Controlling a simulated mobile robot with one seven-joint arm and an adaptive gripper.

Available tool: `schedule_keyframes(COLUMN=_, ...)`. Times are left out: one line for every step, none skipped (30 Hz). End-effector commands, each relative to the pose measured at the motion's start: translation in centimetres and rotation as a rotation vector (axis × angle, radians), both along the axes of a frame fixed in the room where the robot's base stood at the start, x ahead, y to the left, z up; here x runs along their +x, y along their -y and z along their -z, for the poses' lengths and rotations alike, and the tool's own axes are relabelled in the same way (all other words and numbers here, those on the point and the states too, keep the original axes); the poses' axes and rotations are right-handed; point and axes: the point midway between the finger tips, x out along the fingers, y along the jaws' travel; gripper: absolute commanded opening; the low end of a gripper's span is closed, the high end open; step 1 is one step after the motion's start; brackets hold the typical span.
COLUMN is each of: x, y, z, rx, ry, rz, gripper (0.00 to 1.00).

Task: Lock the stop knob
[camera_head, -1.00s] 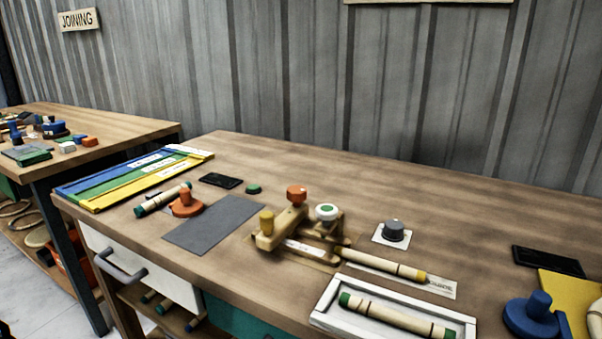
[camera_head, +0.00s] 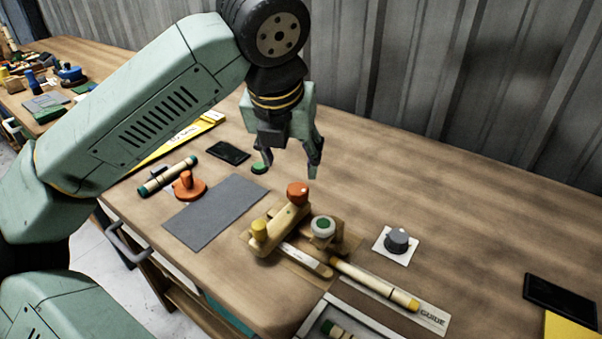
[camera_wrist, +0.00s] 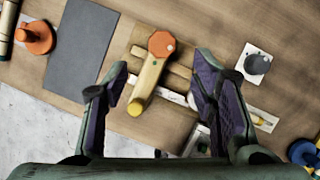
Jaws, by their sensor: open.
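A wooden bending fixture (camera_head: 290,258) stands on the bench. Its arm has an orange knob (camera_head: 297,193) at the back end and a yellow knob (camera_head: 259,231) at the front end. A white knob with a green top (camera_head: 323,228) sits on the fixture's right side. No label shows which is the stop knob. My gripper (camera_head: 290,168) points down, open and empty, above and behind the fixture. In the wrist view the orange knob (camera_wrist: 161,44) and wooden arm (camera_wrist: 147,80) appear between the spread fingers; the right finger mostly hides the white knob.
A grey knob (camera_head: 397,240) on a white plate and a rattan pole (camera_head: 375,284) lie right of the fixture. A grey mat (camera_head: 215,211), an orange-based knob (camera_head: 188,186) and another pole (camera_head: 168,175) lie left. The back right of the bench is clear.

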Motion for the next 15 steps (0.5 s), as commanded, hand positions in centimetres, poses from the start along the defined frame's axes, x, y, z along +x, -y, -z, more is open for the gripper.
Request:
schedule_keyframes(x=0.2, y=0.1, z=0.6, rx=-0.002, ry=-0.003, rz=0.003, gripper=0.52)
schedule_keyframes(x=0.4, y=0.2, z=1.1, rx=-0.003, ry=-0.003, rz=0.004, gripper=0.52)
schedule_keyframes(x=0.6, y=0.3, z=1.7, rx=-0.004, ry=-0.003, rz=0.006, gripper=0.52)
schedule_keyframes(x=0.8, y=0.4, z=2.2, rx=-0.006, ry=-0.003, rz=0.006, gripper=0.52)
schedule_keyframes(x=1.1, y=0.4, z=2.7, rx=-0.007, ry=-0.003, rz=0.006, gripper=0.52)
schedule_keyframes(x=1.3, y=0.5, z=3.5, rx=-0.007, ry=-0.004, rz=0.006, gripper=0.52)
schedule_keyframes(x=1.5, y=0.6, z=4.0, rx=-0.006, ry=-0.003, rz=0.007, gripper=0.52)
schedule_keyframes(x=1.7, y=0.6, z=4.5, rx=-0.007, ry=-0.003, rz=0.008, gripper=0.52)
schedule_keyframes(x=2.1, y=0.7, z=5.2, rx=-0.008, ry=-0.002, rz=0.007, gripper=0.52)
schedule_keyframes(x=2.3, y=0.7, z=5.7, rx=-0.008, ry=-0.002, rz=0.008, gripper=0.52)
schedule_keyframes(x=2.4, y=0.8, z=6.2, rx=-0.009, ry=-0.001, rz=0.008, gripper=0.52)
schedule_keyframes(x=2.6, y=0.9, z=6.8, rx=-0.008, ry=-0.001, rz=0.009, gripper=0.52)
schedule_keyframes(x=2.8, y=0.9, z=7.2, rx=-0.007, ry=-0.001, rz=0.008, gripper=0.52)
schedule_keyframes(x=3.0, y=0.9, z=7.5, rx=-0.008, ry=-0.001, rz=0.008, gripper=0.52)
schedule_keyframes(x=3.1, y=0.9, z=7.9, rx=-0.008, ry=0.0, rz=0.008, gripper=0.52)
